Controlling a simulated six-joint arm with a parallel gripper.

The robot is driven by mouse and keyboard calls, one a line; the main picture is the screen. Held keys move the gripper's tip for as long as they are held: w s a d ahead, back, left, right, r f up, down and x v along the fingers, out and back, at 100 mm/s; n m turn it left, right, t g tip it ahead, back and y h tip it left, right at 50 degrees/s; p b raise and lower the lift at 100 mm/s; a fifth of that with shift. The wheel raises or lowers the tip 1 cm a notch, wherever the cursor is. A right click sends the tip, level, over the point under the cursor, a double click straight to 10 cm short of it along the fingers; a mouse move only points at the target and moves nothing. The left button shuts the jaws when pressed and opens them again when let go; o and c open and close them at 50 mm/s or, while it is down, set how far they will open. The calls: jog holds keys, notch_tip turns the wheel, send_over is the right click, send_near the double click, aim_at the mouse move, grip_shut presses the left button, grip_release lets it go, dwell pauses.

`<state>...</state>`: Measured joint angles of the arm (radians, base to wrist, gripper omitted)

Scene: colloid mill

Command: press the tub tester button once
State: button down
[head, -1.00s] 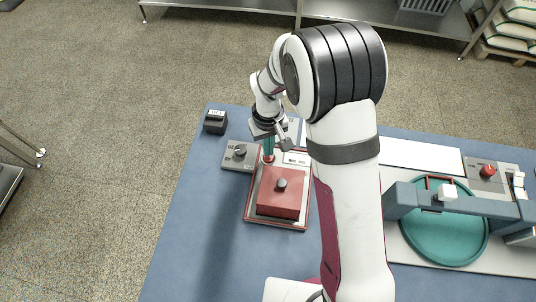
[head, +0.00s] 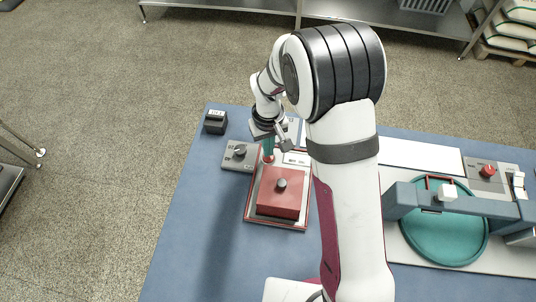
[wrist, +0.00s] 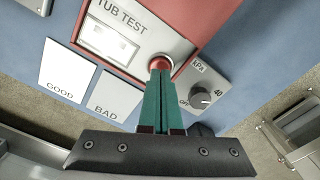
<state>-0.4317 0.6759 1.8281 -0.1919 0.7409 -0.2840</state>
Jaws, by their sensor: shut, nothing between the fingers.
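The tub tester (head: 254,205) is a pale panel with a red rim on the blue table, with a red box and dark knob on it. Its round red button (wrist: 160,60) is beside the "TUB TEST" label in the wrist view; the same button (head: 268,159) sits at the panel's far left corner in the head view. My gripper (wrist: 160,72) is shut and empty, its teal fingers pointing at the button. The fingertips cover the button's near edge; I cannot tell whether they touch or press it. In the head view my gripper (head: 268,151) is right above the button.
A grey kPa dial box (head: 238,155) stands left of the button. GOOD (wrist: 66,70) and BAD (wrist: 114,95) plates lie beyond the tester. A small black box (head: 215,122) is at the table's far left corner. A teal round tub (head: 440,245) is at the right. The table's left front is clear.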

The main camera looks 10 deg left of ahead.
jog(key=shift+f, duration=0.85)
dwell(0.6)
notch_tip(320, 180, up, 8)
jog(key=shift+f, duration=0.2)
dwell(0.6)
jog(key=shift+r, duration=1.1)
dwell(3.0)
jog(key=s+d+r+m+y, duration=0.1)
jog(key=s+d+r+m, duration=0.8)
jog(key=s+d, duration=0.4)
jog(key=s+m, duration=0.2)
jog(key=s, duration=0.8)
jog(key=shift+s+d+r+m+y, duration=0.2)
jog(key=shift+s+m+y, duration=0.1)
jog(key=shift+s+y, duration=0.1)
jog(key=shift+w, duration=0.1)
